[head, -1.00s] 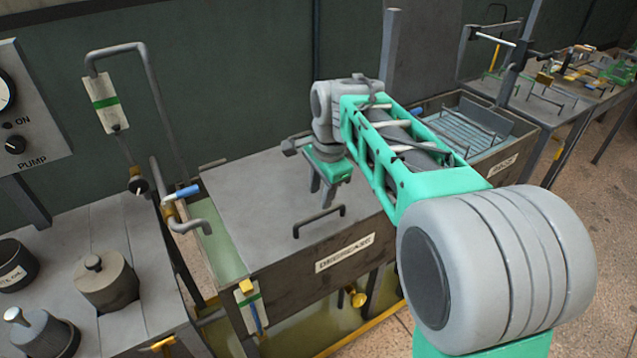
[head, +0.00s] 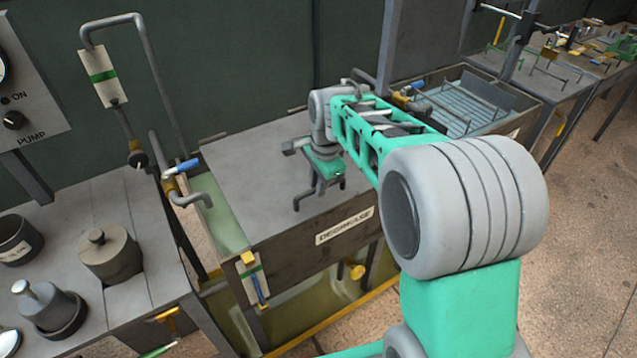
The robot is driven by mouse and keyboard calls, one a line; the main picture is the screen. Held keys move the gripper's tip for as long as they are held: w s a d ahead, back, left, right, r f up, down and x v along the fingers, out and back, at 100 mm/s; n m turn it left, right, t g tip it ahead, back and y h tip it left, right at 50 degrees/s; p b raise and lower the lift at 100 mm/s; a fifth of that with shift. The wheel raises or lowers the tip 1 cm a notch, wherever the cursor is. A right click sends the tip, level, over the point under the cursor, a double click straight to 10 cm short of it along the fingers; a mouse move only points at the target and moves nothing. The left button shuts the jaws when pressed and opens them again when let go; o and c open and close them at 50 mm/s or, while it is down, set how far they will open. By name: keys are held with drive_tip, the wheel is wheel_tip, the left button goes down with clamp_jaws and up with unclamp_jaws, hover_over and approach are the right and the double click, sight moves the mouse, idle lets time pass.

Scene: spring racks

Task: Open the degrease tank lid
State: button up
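The degrease tank (head: 290,265) has a dark front wall with a label reading DEGREASE. Its flat grey lid (head: 245,180) is down over the tank, with greenish liquid showing along the left edge. A dark bar handle (head: 303,202) stands near the lid's front edge. My gripper (head: 324,196) points down over the front of the lid, at the right part of the handle, and covers some of it. I cannot tell whether the fingers touch the handle or how far apart they are.
A rinse tank (head: 535,98) with a blue-grey rack stands to the right. A bent pipe with a blue-handled valve (head: 182,167) rises at the lid's left edge. A bench with pots (head: 110,255) is at the left. A yellow valve (head: 357,271) sits below the label.

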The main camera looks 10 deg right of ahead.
clamp_jaws()
drive_tip(key=shift+r, duration=0.1)
idle(0.9)
